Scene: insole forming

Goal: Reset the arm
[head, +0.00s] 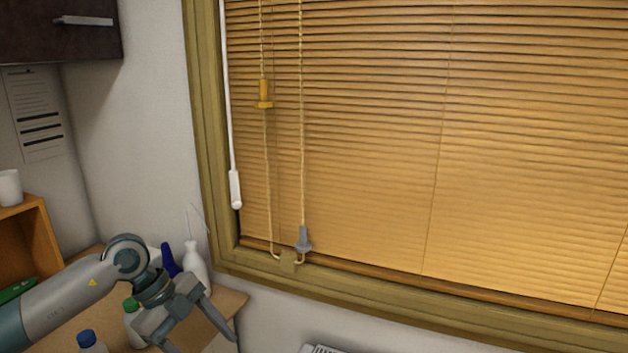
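My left gripper (204,340) comes in from the lower left on a grey and teal arm. Its two fingers are spread apart and point down to the right, with nothing seen between them. It is in front of a wooden surface (228,300) with bottles on it, left of the window. One fingertip is close to the lower picture edge. My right gripper is not in view.
A white bottle (195,266), a green-capped bottle (133,322) and a blue-capped bottle (90,342) stand around my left arm. An orange shelf (42,240) is at left. A window with closed blinds (430,150) and hanging cords (302,130) fills the right.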

